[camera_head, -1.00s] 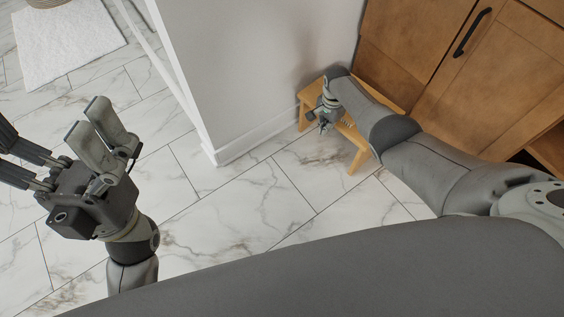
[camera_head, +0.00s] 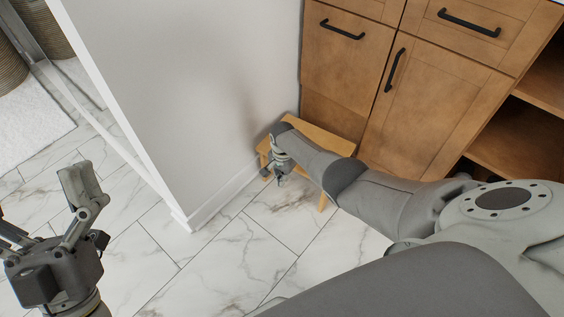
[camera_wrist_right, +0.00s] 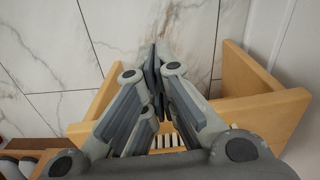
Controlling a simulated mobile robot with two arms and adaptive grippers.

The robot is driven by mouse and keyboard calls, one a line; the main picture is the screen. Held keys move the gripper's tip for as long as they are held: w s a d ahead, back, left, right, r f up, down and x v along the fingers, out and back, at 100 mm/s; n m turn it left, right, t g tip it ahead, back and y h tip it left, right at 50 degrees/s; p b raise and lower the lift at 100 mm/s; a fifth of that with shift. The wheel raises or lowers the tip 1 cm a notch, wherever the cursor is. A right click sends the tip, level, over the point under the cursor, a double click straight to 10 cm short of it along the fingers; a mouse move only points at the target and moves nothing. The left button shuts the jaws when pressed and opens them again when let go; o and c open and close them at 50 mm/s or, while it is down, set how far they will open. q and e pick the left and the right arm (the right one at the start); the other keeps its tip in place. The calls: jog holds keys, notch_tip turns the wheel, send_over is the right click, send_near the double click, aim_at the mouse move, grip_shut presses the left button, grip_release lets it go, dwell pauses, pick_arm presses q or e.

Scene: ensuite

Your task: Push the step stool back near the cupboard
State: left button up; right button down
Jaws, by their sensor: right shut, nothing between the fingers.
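The light wooden step stool (camera_head: 325,140) stands upright in the corner between the white wall and the brown cupboard (camera_head: 430,100), close against the cupboard's front. My right arm covers much of its top. My right gripper (camera_head: 275,175) is at the stool's near-left side, fingers pointing down, shut and empty. In the right wrist view, the shut gripper (camera_wrist_right: 156,65) is over the stool (camera_wrist_right: 265,110), whose side panels and slatted part show around the fingers. I cannot tell whether they touch. My left gripper (camera_head: 42,220) is open and empty at the left edge, far from the stool.
A white wall (camera_head: 190,90) with a baseboard runs along the stool's left side. The marble-tiled floor (camera_head: 230,260) in front is clear. Open shelves (camera_head: 520,140) are to the right of the cupboard doors. A white rug (camera_head: 30,120) and woven baskets lie at far left.

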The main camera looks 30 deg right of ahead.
pick_arm(q)
jog(key=w+f+g+y+p, duration=0.2)
jog(key=w+f+g, duration=0.1)
jog(key=f+g, duration=0.4)
jog(key=w+f+g+y+p, duration=0.2)
jog(key=w+f+g, duration=0.15)
jog(key=f, duration=0.65)
jog(key=s+a+f+g+y+p, duration=0.1)
jog(key=s+a+f+g, duration=0.1)
jog(key=s+f+g, duration=0.2)
notch_tip(320, 180, down, 2)
jog(key=shift+a+n+g, duration=0.3)
jog(key=shift+a+g, duration=0.05)
pick_arm(e)
notch_tip(320, 180, up, 8)
jog(key=shift+f, duration=0.2)
